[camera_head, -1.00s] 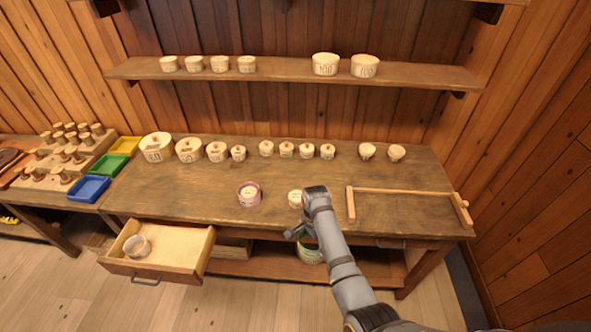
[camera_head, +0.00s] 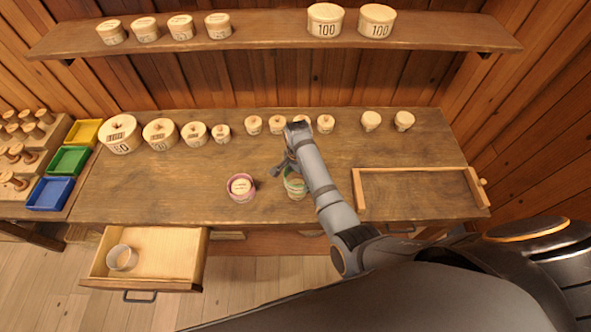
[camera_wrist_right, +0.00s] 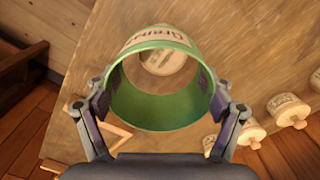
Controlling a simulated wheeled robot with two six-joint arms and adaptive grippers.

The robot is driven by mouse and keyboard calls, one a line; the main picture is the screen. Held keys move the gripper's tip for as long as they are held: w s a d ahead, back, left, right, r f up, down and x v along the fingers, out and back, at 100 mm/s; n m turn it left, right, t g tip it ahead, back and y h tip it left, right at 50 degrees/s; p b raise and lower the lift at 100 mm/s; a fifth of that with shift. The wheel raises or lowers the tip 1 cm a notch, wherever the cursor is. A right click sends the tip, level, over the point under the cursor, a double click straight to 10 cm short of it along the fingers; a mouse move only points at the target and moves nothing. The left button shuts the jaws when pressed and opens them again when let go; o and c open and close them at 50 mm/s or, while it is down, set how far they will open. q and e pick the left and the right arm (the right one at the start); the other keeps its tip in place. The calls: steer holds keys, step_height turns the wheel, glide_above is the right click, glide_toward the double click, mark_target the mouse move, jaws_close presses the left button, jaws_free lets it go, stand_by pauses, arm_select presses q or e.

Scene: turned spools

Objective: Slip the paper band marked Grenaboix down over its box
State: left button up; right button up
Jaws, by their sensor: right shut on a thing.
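The green paper band (camera_head: 295,184) is held by my right gripper (camera_head: 285,168) at the front middle of the bench. In the right wrist view my right gripper (camera_wrist_right: 160,110) has its fingers on opposite sides of the open band (camera_wrist_right: 155,103), whose outside shows lettering starting "Grena". Through the ring a small cream box (camera_wrist_right: 163,62) with a printed top shows, standing on the bench, seemingly beyond the band. In the head view the band and arm hide the box. I cannot tell the gap between them. My left gripper is not in view.
A cream box with a pink band (camera_head: 241,187) stands just left of the green band. A wooden frame (camera_head: 415,170) lies to the right. Lidded tubs (camera_head: 160,135) line the bench's back. The open drawer (camera_head: 165,255) holds a ring (camera_head: 122,257).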

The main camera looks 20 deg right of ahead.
mark_target(297, 182)
steer(key=shift+s+f, duration=0.2)
steer(key=shift+f, duration=0.35)
steer(key=shift+w+f, duration=0.55)
steer(key=shift+f, duration=0.4)
steer(key=shift+s, duration=0.1)
steer(key=shift+f, duration=0.4)
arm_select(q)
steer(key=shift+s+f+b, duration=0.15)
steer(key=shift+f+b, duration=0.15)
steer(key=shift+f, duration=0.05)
arm_select(e)
steer(key=shift+f, duration=0.2)
